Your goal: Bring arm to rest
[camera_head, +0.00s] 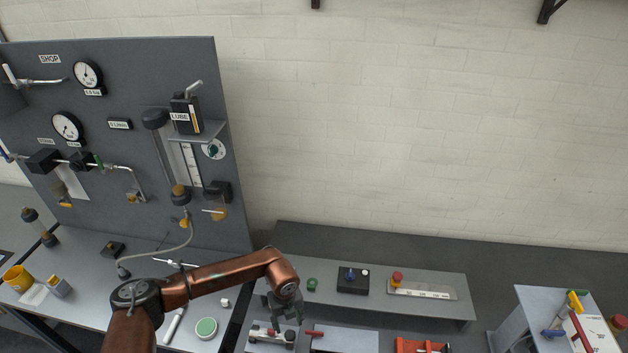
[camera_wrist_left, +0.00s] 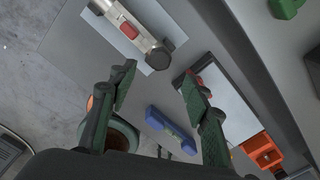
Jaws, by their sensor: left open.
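My left arm comes in from the lower left of the head view, a copper-coloured arm with a bent elbow and dark joints. Its left gripper (camera_head: 287,312) hangs down over the bench in front of the raised shelf. In the wrist view the left gripper (camera_wrist_left: 157,75) has its two dark green fingers spread apart, with nothing between them. Beyond the fingertips lies a silver cylinder (camera_wrist_left: 135,33) with a red block and a dark end, on a light plate. My right gripper is not in view.
A grey shelf (camera_head: 375,307) behind the gripper carries a green knob (camera_head: 312,284), a black box (camera_head: 352,280) and a red-button panel (camera_head: 422,288). A gauge panel (camera_head: 110,220) stands at left. A blue part (camera_wrist_left: 170,132) and an orange-red fixture (camera_wrist_left: 262,150) lie nearby.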

